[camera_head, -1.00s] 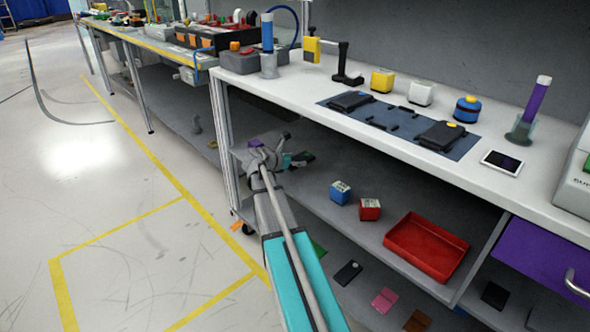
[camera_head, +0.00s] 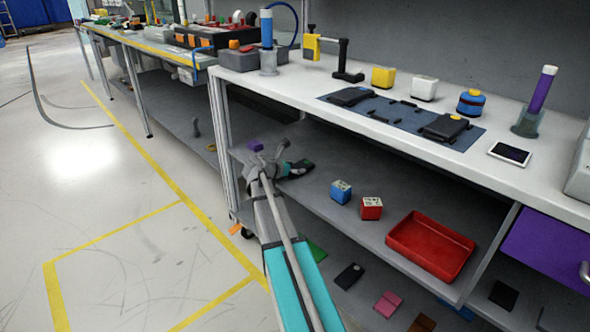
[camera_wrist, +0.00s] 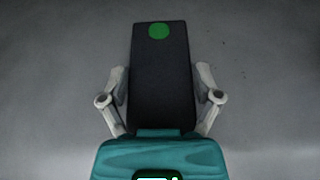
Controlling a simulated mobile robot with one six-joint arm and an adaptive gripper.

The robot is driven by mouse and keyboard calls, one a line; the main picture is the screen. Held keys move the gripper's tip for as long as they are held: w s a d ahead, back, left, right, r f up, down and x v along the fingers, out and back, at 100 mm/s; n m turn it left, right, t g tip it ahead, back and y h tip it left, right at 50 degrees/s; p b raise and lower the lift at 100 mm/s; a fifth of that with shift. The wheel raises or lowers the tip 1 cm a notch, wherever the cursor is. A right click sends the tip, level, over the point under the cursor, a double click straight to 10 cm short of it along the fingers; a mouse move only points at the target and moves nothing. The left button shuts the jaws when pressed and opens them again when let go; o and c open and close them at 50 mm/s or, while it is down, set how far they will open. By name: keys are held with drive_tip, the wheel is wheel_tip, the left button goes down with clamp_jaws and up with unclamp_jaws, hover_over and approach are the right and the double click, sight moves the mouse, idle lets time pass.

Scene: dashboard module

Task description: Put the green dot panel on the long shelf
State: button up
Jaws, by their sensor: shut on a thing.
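The green dot panel (camera_wrist: 160,75) is a flat dark slab with a round green dot near its far end. My gripper (camera_wrist: 160,88) is shut on it, with one pale finger along each side in the wrist view. In the head view my gripper (camera_head: 284,170) is over the left part of the long grey shelf (camera_head: 350,180) under the white worktop. The panel (camera_head: 301,167) extends to the right from the gripper, low over the shelf. I cannot tell whether it touches the shelf. Plain grey surface surrounds it in the wrist view.
A blue box (camera_head: 340,192), a red box (camera_head: 371,208) and a red tray (camera_head: 431,246) stand farther right on this shelf. A purple object (camera_head: 255,145) is just behind my gripper. Several flat panels lie on the level below. The worktop (camera_head: 290,92) overhangs the shelf.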

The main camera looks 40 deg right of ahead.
drive_tip(key=shift+f, duration=0.2)
drive_tip(key=o, duration=1.1)
drive_tip(key=shift+r, duration=0.2)
drive_tip(key=shift+r, duration=0.1)
drive_tip(key=w+p+v, duration=0.1)
drive_tip(key=p+v, duration=0.3)
drive_tip(key=v, duration=0.8)
drive_tip(key=shift+s+p, duration=0.35)
drive_tip(key=shift+s, duration=0.1)
